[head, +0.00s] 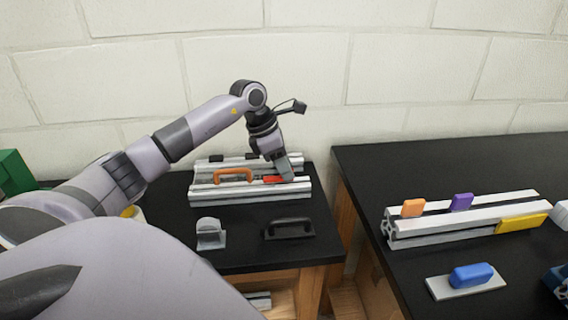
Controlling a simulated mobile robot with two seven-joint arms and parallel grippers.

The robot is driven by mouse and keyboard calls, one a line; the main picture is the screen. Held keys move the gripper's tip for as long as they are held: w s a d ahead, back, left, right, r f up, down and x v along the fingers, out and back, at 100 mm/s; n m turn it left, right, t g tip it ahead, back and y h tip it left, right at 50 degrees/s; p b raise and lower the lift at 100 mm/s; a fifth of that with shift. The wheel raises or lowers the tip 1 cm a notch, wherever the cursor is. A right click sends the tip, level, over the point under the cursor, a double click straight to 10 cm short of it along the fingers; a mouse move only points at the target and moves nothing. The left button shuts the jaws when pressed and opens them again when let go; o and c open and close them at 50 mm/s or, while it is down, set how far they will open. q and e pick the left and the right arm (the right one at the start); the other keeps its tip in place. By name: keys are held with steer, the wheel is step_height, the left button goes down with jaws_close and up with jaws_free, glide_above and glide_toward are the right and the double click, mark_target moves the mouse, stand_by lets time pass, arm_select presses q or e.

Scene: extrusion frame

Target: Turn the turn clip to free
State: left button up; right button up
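An aluminium extrusion frame (230,192) lies on the left black table. A small red piece (273,180), possibly the turn clip, sits on its front rail; I cannot tell how it is turned. An orange handle (234,173) stands on the frame to its left. My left gripper (287,175) points down at the frame, right beside the red piece. I cannot tell whether it touches the piece or whether its fingers are open or shut; part of the piece may be hidden behind it.
A grey rounded bracket (209,236) and a black handle (289,229) lie in front of the frame. The right table (400,170) holds another extrusion (440,232) with orange, purple and yellow pieces, and a blue clip on a plate (470,277). A gap separates the tables.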

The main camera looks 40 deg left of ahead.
arm_select(q)
jaws_close()
steer(key=shift+n, duration=0.3)
steer(key=n, duration=0.2)
steer(key=n+y, duration=0.1)
steer(key=shift+d+n+t+y, duration=0.1)
steer(key=shift+n+t+y, duration=0.2)
steer(key=shift+n, duration=0.1)
steer(key=n, duration=0.2)
steer(key=n+y, duration=0.1)
steer(key=n, duration=0.1)
steer(key=shift+d+y+b, duration=0.15)
steer(key=shift+y+b, duration=0.15)
steer(key=n+y, duration=0.1)
steer(key=n, duration=0.2)
steer(key=n+y+b, duration=0.1)
steer(key=n, duration=0.1)
steer(key=shift+d+n, duration=0.1)
steer(key=shift+n, duration=0.3)
steer(key=shift+w+r+n+g+y, duration=0.1)
steer(key=shift+n+g+y, duration=0.5)
steer(key=shift+n, duration=1.3)
jaws_free()
